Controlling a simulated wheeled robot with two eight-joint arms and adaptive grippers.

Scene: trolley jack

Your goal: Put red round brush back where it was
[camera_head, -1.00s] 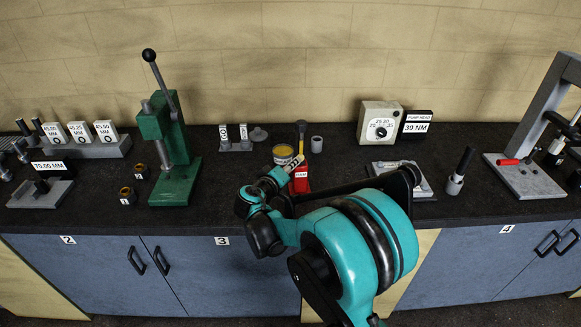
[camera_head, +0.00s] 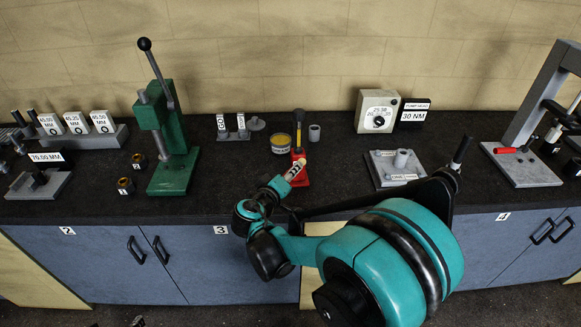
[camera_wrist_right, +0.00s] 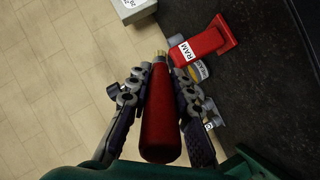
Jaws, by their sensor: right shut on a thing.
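The red round brush (camera_wrist_right: 160,120) shows in the right wrist view, with a red tapered handle and a brass-coloured tip pointing to the top of the picture. My right gripper (camera_wrist_right: 160,80) is shut on it, a finger on each side. A red block labelled RAM (camera_wrist_right: 207,44) stands on the dark counter close to the brush tip; it also shows in the head view (camera_head: 303,179). A round labelled tin (camera_wrist_right: 198,72) sits beside the block, partly behind a finger. In the head view I cannot make out the brush. My left gripper is not in view.
The tin (camera_head: 281,144) and a small grey cylinder (camera_head: 314,133) stand near the red block. A green lever press (camera_head: 172,160) is to the left. A dial box (camera_head: 378,110) and a grey plate with a cylinder (camera_head: 392,178) are to the right. The counter between press and block is mostly clear.

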